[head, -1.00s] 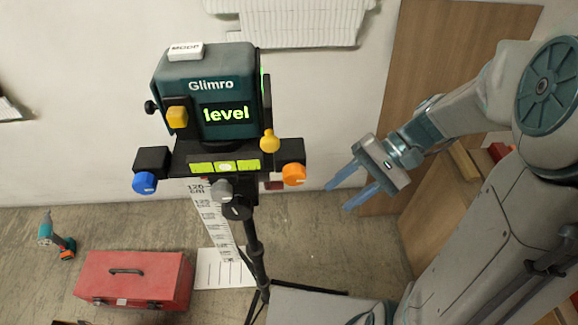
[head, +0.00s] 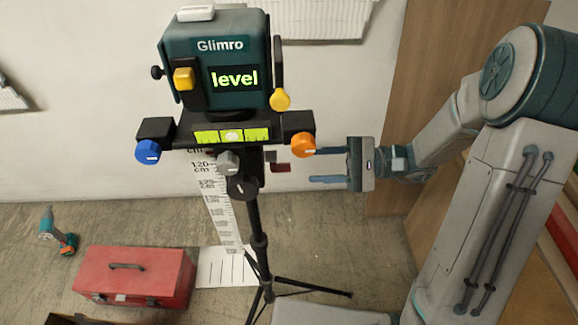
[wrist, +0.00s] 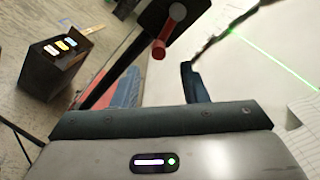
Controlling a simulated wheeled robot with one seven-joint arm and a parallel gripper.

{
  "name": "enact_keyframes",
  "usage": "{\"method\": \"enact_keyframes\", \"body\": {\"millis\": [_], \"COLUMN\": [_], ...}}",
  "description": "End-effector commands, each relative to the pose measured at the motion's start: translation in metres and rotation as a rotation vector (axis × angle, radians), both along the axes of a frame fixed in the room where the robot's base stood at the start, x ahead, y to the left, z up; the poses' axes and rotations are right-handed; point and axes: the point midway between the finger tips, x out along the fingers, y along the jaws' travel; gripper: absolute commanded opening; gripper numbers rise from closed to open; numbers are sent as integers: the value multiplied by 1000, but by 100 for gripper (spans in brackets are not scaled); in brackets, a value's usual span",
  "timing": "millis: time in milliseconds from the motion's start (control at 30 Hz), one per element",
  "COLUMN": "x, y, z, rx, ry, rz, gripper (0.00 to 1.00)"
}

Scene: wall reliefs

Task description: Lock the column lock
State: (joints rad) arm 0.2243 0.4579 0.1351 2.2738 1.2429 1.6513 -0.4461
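A tripod column (head: 257,215) stands upright under the teal Glimro device (head: 218,70), whose screen reads "level". A short red lever (head: 282,168) sticks out right of the column; I take it as the column lock. In the wrist view the red lever (wrist: 162,42) hangs by a dark housing (wrist: 178,32) with a grey round end. A black knob (head: 240,187) sits on the column front. My gripper (head: 314,165) is open and empty, pointing left at about the red lever's height. Its fingertips are right of the lever, with a gap seen between them.
Close above the fingers is an orange knob (head: 302,145); a blue knob (head: 148,151) and a grey knob (head: 228,162) are also on the head. A measuring scale (head: 215,190) stands behind. A red toolbox (head: 135,272) and a drill (head: 58,235) lie on the floor.

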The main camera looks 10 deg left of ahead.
Motion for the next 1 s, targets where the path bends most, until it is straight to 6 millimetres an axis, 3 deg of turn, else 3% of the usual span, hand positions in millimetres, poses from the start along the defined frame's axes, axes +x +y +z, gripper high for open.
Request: {"method": "enact_keyframes", "body": {"millis": [100,300,500,767,800,933,1000], "x": [-8,-15,-18,-19,-19,-19,-19], "y": [27,59,73,75,74,74,74], "z": [0,0,0,0,0,0,0], "rx": [0,-1,-1,-1,-1,-1,-1], "ry": [0,1,1,1,1,1,1], "rz": [8,8,8,8,8,8,8], "gripper": [40,40,40,40,37,1,0]}}
